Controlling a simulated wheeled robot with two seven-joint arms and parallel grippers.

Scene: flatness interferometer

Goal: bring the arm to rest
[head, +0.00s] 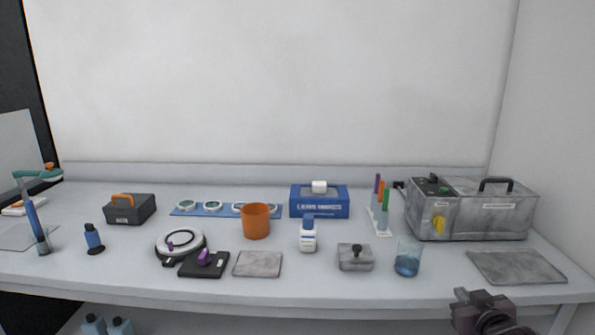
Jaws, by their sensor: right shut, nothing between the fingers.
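My right gripper (474,297) shows at the lower right of the head view, in front of the bench's front edge. It is dark, shut and empty, and it touches nothing on the bench. Part of my right arm shows below it at the picture's bottom edge. My left gripper is not in the head view.
The white bench (330,285) carries a grey metal machine (470,215), a flat grey plate (515,267), a beaker of blue liquid (407,262), an orange cup (256,222), a blue wipes box (320,206) and a white bottle (308,238). Blue bottles (94,326) stand below.

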